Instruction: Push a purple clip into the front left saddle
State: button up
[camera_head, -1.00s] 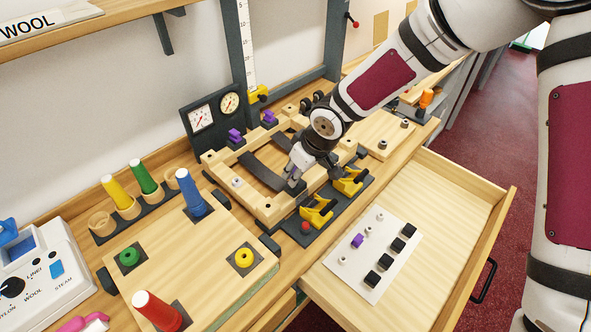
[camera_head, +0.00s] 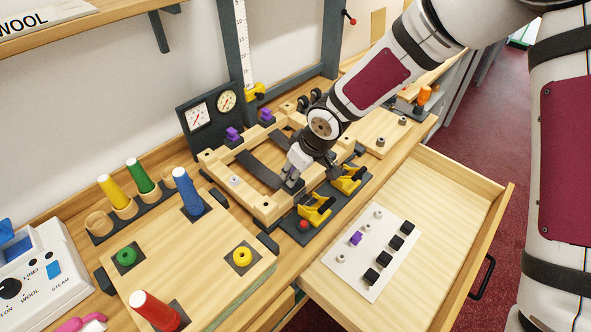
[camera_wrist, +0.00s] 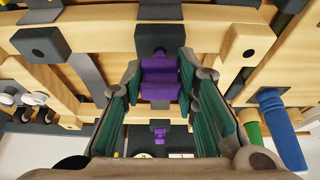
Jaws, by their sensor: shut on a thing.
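My gripper (camera_head: 292,183) is at the front bar of the wooden frame (camera_head: 262,206), pointing down. In the wrist view its green-padded fingers (camera_wrist: 157,95) are shut on a purple clip (camera_wrist: 159,78). A dark saddle block (camera_wrist: 158,40) on the wooden bar lies directly by the held clip. I cannot tell whether the clip is seated in it. In the head view the gripper hides the held clip and this saddle. Two other purple clips (camera_head: 233,134) (camera_head: 267,116) stand on the frame's rear bar. Another purple clip (camera_head: 356,238) is on the white card in the drawer.
Yellow toggle clamps (camera_head: 314,210) (camera_head: 347,179) stand close in front of the gripper. The open drawer (camera_head: 440,215) holds the white card (camera_head: 345,267) with several black pieces. A blue cone (camera_head: 186,190) stands to the left. The drawer's right part is clear.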

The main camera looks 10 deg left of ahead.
jog(key=shift+f+b, duration=0.4)
jog(key=shift+f, duration=0.45)
dwell(1.0)
jog(key=o, duration=1.2)
jog(key=shift+r+p, duration=1.25)
jog(key=shift+r, duration=1.8)
